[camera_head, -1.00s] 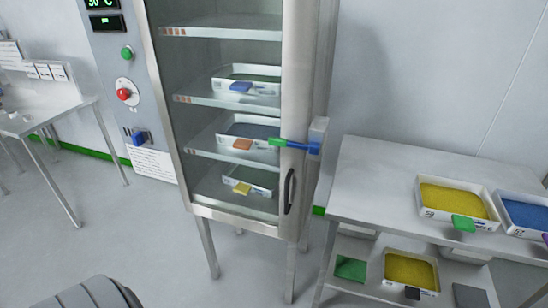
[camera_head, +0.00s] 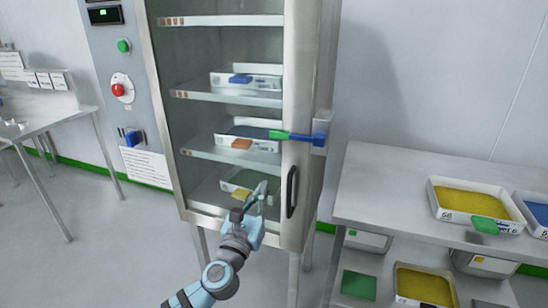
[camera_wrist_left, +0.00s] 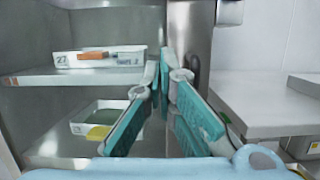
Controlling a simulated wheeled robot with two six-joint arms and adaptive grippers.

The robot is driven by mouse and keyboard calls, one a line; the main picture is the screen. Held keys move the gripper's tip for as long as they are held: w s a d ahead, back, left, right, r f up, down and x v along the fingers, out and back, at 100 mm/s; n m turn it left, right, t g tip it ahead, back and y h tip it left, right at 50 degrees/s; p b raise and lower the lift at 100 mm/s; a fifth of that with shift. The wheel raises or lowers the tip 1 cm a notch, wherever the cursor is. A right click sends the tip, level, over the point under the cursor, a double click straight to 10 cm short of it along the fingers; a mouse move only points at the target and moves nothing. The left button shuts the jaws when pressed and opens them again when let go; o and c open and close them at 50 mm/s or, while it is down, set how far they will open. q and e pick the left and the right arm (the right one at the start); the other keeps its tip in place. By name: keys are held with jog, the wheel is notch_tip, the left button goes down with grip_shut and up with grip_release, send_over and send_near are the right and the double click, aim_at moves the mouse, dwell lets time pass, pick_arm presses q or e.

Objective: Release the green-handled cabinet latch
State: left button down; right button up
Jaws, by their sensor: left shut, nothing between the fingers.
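The latch, with a green handle end (camera_head: 278,134) and a blue bar (camera_head: 305,138), lies roughly level across the right frame of the cabinet's glass door (camera_head: 295,85). Its blue end sits at a grey bracket (camera_head: 322,130) on the cabinet's right side. The door looks shut. My left gripper (camera_head: 262,188) is in front of the lower part of the glass, below and left of the latch and apart from it. Its teal fingers (camera_wrist_left: 164,72) come together in the left wrist view, with nothing between them. The green handle is not clear in that view. My right gripper is not in view.
A black door handle (camera_head: 292,192) stands below the latch, right of my left gripper. Trays sit on the shelves behind the glass. A steel table (camera_head: 385,190) with powder trays stands at the right. A control panel (camera_head: 118,75) is left of the door.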

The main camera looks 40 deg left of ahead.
pick_arm(q)
send_near(279, 145)
jog(key=w, duration=0.1)
jog(key=w+a+f, duration=0.1)
jog(key=w, duration=0.1)
jog(key=w+f, duration=0.1)
jog(key=shift+w+a, duration=0.15)
jog(key=shift+a, duration=0.15)
jog(key=shift+w+a+r, duration=0.2)
jog(key=shift+w+r, duration=0.2)
jog(key=shift+w, duration=0.3)
notch_tip(279, 145, up, 3)
jog(key=shift+f+p, duration=0.2)
jog(key=shift+p, duration=0.7)
jog(key=shift+s+r, duration=0.15)
jog(key=shift+r, duration=0.3)
jog(key=shift+f, duration=0.1)
jog(key=shift+a+r+m+p, duration=0.1)
jog(key=shift+r+m+p, duration=0.35)
jog(key=shift+p, duration=0.4)
